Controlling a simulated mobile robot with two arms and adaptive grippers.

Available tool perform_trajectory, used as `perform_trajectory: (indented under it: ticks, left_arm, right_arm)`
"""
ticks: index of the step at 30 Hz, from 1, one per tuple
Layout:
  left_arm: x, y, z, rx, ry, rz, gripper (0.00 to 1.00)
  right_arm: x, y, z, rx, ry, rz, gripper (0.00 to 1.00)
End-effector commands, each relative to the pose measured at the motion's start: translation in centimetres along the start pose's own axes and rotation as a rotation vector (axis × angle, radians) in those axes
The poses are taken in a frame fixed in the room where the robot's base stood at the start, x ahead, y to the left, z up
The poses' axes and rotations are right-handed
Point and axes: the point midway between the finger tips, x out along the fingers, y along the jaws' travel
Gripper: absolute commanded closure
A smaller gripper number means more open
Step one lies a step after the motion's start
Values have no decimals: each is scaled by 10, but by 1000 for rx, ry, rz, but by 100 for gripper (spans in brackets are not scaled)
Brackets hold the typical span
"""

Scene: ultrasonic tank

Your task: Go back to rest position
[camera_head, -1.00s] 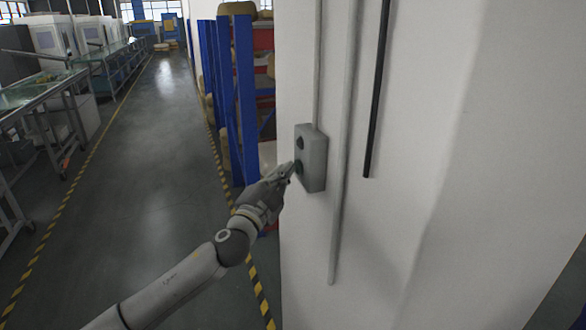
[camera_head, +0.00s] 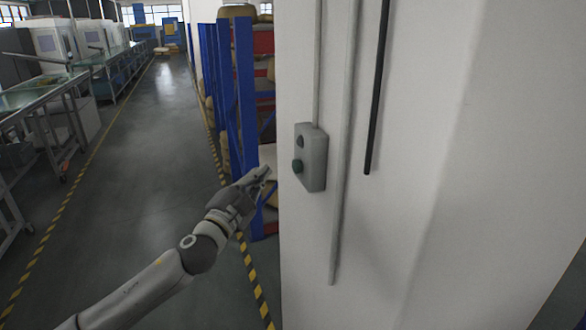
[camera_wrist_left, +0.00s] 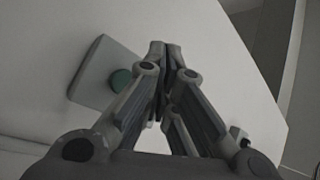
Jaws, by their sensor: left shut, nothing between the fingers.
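My left gripper (camera_head: 263,172) is shut and empty, to the left of a grey button box (camera_head: 315,158) on a white pillar. A gap shows between its fingertips and the box in the head view. The box carries a green button (camera_head: 298,166) low on its face and a dark round button (camera_head: 300,141) above it. In the left wrist view, the shut fingers (camera_wrist_left: 165,48) point at the white surface, with the box (camera_wrist_left: 92,78) and the green button (camera_wrist_left: 121,80) to their left. My right gripper is not in view.
The white pillar (camera_head: 440,170) fills the right side, with thin pipes running down it. A blue-framed shelf (camera_head: 240,90) stands behind my gripper. An open grey aisle (camera_head: 150,140) with yellow-black floor tape lies at left, beside long benches (camera_head: 35,95).

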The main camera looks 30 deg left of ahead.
Motion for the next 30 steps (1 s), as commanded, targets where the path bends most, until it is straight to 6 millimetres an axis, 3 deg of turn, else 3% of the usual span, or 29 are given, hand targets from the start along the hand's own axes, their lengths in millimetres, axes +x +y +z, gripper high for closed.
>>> perform_trajectory:
  ticks: [11, 14, 16, 20, 23, 26, 30]
  left_arm:
    - [0, 0, 0, 0, -2, 0, 100]
    - [0, 9, 11, -8, -22, 12, 100]
    - [-1, 26, 30, -23, -59, 35, 100]
    - [-12, 81, 90, -72, -180, 109, 100]
    - [-32, 136, 142, -118, -290, 183, 100]
    - [-60, 192, 188, -163, -396, 256, 100]
    - [-112, 270, 241, -224, -539, 361, 100]
  right_arm:
    - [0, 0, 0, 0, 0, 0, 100]
    - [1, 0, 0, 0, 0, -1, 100]
    - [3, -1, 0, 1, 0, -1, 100]
    - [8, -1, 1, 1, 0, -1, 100]
    - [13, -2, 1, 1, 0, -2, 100]
    - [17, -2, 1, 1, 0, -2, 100]
    - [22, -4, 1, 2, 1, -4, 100]
